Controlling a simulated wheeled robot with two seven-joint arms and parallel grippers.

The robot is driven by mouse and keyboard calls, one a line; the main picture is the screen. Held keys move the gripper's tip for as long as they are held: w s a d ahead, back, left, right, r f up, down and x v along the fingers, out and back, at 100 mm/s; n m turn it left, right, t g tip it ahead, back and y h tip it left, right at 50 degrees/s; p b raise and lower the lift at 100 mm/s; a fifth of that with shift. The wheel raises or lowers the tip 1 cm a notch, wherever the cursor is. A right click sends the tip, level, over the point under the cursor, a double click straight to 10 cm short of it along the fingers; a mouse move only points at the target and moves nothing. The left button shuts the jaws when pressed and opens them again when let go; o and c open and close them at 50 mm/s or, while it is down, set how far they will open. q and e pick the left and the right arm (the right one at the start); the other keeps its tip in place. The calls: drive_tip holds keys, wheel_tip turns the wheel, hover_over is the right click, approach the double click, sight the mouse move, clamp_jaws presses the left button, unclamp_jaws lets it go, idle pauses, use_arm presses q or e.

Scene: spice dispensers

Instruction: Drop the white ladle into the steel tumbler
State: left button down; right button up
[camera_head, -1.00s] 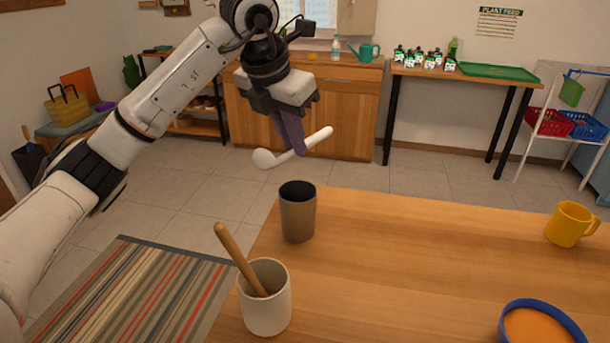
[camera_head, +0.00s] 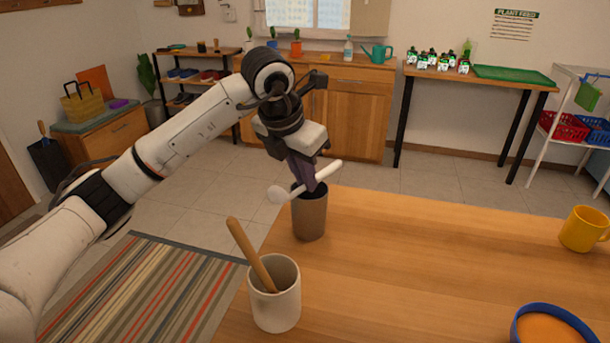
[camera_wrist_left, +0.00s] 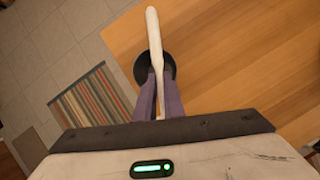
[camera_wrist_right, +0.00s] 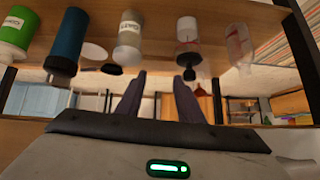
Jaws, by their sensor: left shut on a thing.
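The white ladle (camera_head: 279,195) is in my left gripper (camera_head: 311,186), tilted, with its bowl end low at the left and its handle end raised at the right. The steel tumbler (camera_head: 311,217) stands upright near the table's left far edge. The ladle and fingertips are at or just above its rim, in front of part of the opening. In the left wrist view the ladle (camera_wrist_left: 153,40) lies across the dark tumbler mouth (camera_wrist_left: 169,66), between the fingers. My right gripper (camera_wrist_right: 159,80) shows only in its wrist view, with fingers apart and nothing between them.
A cream cup (camera_head: 275,307) with a wooden-handled tool (camera_head: 250,254) stands in front of the tumbler. A yellow mug (camera_head: 582,229) and a blue-rimmed bowl (camera_head: 552,325) are at the right. The middle of the table (camera_head: 430,265) is clear.

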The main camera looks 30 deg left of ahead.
use_arm(q)
drive_tip(key=shift+f, duration=0.45)
drive_tip(key=c, duration=1.9)
unclamp_jaws()
drive_tip(key=shift+o, duration=0.2)
drive_tip(key=shift+r, duration=0.3)
drive_tip(key=v, duration=1.2)
drive_tip(key=shift+r+p, duration=0.4)
drive_tip(key=shift+p, duration=0.05)
